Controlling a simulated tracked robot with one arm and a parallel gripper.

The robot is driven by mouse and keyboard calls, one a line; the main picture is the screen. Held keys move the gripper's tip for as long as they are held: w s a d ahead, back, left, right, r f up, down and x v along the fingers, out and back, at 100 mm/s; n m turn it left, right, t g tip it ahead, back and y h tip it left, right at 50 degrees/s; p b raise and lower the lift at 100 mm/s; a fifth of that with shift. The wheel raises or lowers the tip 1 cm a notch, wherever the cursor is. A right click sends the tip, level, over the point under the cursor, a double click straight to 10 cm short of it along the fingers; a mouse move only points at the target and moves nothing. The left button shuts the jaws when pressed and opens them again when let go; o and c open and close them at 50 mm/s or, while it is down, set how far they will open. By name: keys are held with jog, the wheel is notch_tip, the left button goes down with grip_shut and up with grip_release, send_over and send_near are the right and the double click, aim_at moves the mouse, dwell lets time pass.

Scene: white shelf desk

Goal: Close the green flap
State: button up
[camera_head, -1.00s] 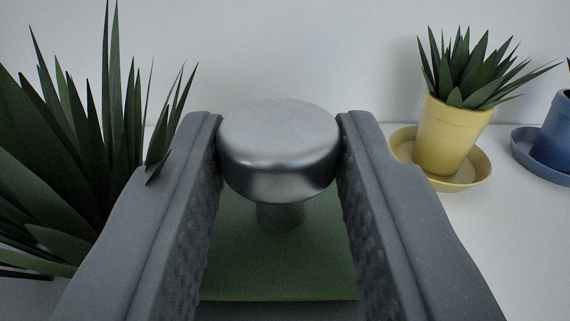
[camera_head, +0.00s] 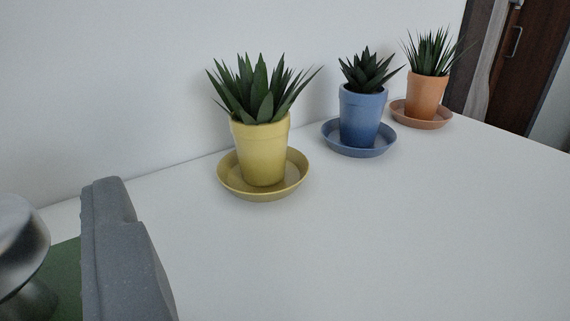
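The green flap (camera_head: 64,281) shows only as a small dark green patch at the lower left edge. A round silver metal knob (camera_head: 20,235) stands over it, cut off by the left edge. One grey finger of my gripper (camera_head: 118,245) is at the lower left, just right of the knob, with a strip of green showing between them. The other finger is out of view. My gripper looks open, with this finger apart from the knob. Most of the flap is hidden or out of frame, so its angle cannot be told.
On the white desktop (camera_head: 380,240) stand a yellow pot (camera_head: 262,152), a blue pot (camera_head: 361,117) and an orange pot (camera_head: 426,97), each with a spiky plant and saucer. A white wall is behind. The desktop's front and right are clear. A dark door (camera_head: 525,50) is far right.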

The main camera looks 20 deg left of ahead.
jog(key=shift+d, duration=0.1)
jog(key=p+v, duration=0.2)
jog(key=v, duration=1.1)
jog(key=shift+s+d, duration=0.25)
jog(key=shift+f, duration=0.15)
jog(key=s+a+r+m+g+h, duration=0.1)
jog(key=s+a+r+h, duration=0.15)
jog(key=r, duration=0.45)
jog(key=s+a+r+m+h, duration=0.2)
jog(key=r+h, duration=0.1)
jog(key=r, duration=0.5)
jog(key=s+d+r+m+t+h, duration=0.1)
jog(key=s+r+m+t+h, duration=0.3)
jog(key=s+r, duration=0.5)
jog(key=s+d+r+m+t+h, duration=0.15)
jog(key=s+r+m+h, duration=0.35)
jog(key=r, duration=0.9)
notch_tip(320, 180, up, 13)
jog(key=p, duration=1.3)
jog(key=shift+a+f+n+t+h, duration=0.25)
jog(key=shift+a+n+t+h, duration=0.1)
jog(key=shift+a+n, duration=0.05)
jog(key=shift+s, duration=0.15)
